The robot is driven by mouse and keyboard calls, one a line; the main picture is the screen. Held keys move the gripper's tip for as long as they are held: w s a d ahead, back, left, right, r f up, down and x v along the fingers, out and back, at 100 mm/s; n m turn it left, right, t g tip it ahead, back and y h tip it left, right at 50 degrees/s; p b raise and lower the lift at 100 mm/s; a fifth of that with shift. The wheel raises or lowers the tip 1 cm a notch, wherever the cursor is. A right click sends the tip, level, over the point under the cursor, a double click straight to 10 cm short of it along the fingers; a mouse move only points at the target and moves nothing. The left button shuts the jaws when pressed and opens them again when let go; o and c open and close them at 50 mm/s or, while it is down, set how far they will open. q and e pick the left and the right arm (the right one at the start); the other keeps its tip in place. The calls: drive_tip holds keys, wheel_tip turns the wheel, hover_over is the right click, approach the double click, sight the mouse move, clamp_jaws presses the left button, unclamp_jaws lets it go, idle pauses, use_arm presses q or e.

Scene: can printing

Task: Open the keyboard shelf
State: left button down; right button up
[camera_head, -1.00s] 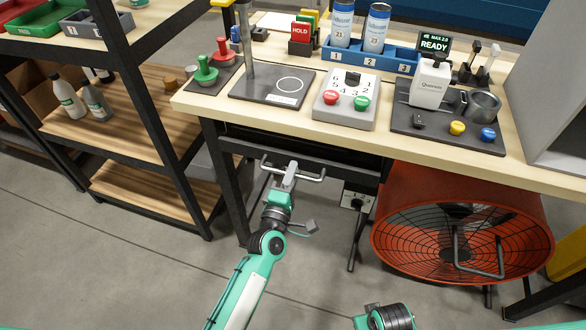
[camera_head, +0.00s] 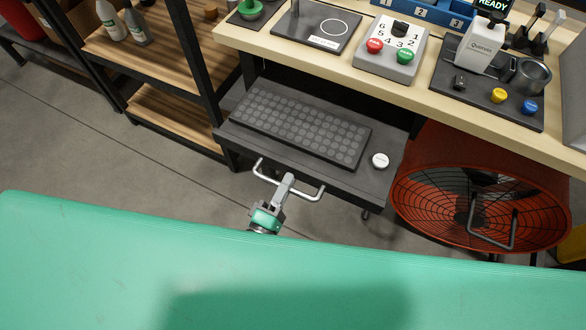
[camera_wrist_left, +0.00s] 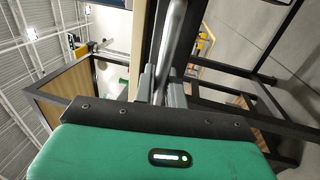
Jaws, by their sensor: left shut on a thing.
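The keyboard shelf (camera_head: 376,181) is a dark tray pulled out from under the wooden workbench. A dark keyboard (camera_head: 300,124) with round keys lies on it, and a white round object (camera_head: 380,160) sits at its right end. A grey bar handle (camera_head: 312,195) runs along the shelf's front edge. My left gripper (camera_head: 286,181) is shut on the middle of this handle. In the left wrist view the fingers (camera_wrist_left: 162,85) close around the grey bar (camera_wrist_left: 172,45). My right gripper does not show.
The workbench (camera_head: 350,77) above carries a button panel (camera_head: 390,48) and a dark mat (camera_head: 485,88) with a white bottle. An orange drum fan (camera_head: 425,165) stands right of the shelf. A wooden rack (camera_head: 150,105) stands to the left. My green arm link covers the lower picture.

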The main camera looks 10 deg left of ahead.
use_arm(q)
drive_tip(key=shift+s, duration=0.2)
drive_tip(key=c, duration=1.5)
unclamp_jaws()
drive_tip(key=shift+a, duration=0.1)
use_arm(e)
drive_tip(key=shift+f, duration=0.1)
